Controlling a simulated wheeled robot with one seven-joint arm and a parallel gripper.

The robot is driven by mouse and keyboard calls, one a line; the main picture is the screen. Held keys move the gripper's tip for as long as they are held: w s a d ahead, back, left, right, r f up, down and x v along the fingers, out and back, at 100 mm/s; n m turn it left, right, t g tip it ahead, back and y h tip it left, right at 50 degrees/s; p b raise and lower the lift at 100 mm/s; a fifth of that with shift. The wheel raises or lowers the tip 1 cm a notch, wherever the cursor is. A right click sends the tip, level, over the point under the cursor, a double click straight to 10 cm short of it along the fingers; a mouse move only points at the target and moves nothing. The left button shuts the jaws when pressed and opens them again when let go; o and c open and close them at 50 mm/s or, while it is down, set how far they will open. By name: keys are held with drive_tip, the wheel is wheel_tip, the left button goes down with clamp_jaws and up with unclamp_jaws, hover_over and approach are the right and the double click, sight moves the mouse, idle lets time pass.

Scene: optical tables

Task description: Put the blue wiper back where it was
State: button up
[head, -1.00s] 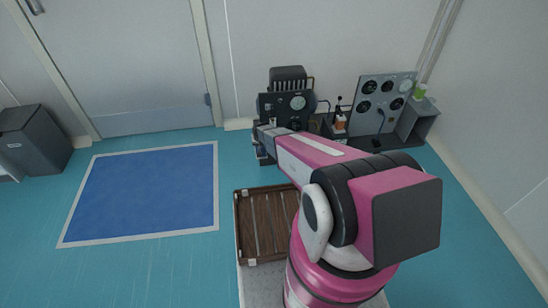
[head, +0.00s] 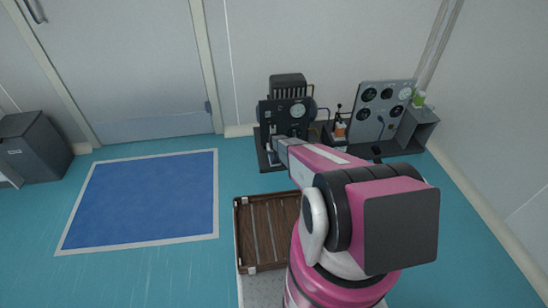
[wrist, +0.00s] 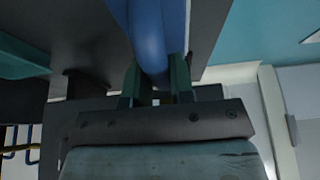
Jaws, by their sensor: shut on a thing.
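The blue wiper (wrist: 149,35) is between the two fingers of my gripper (wrist: 156,85) in the wrist view. The gripper is shut on it. The wiper's smooth rounded blue body runs up out of the top of that picture, so its far end is not seen. In the head view my arm reaches away to the dark machine (head: 287,112) by the back wall. The arm hides most of the gripper there, and I cannot make out the wiper in that view.
A gauge panel (head: 372,119) and a grey open box (head: 420,130) stand right of the machine. An orange-and-white bottle (head: 340,130) is between them. A brown slatted tray (head: 262,262) lies nearer me. A blue floor mat (head: 140,200) and a grey bin (head: 35,147) are at left.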

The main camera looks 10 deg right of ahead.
drive_tip(key=shift+f, duration=1.85)
drive_tip(key=shift+f, duration=0.15)
drive_tip(key=o, duration=0.8)
drive_tip(key=shift+o, duration=0.2)
drive_tip(key=s+r+g, duration=0.1)
drive_tip(key=s+r, duration=0.6)
drive_tip(key=r, duration=0.6)
drive_tip(key=s+r, duration=0.8)
drive_tip(key=r, duration=0.4)
drive_tip(key=s+r+g, duration=0.3)
drive_tip(key=s+r, duration=1.8)
drive_tip(key=s, duration=0.1)
drive_tip(key=shift+s+r+g, duration=0.15)
drive_tip(key=shift+r+g, duration=0.15)
drive_tip(key=shift+r, duration=0.1)
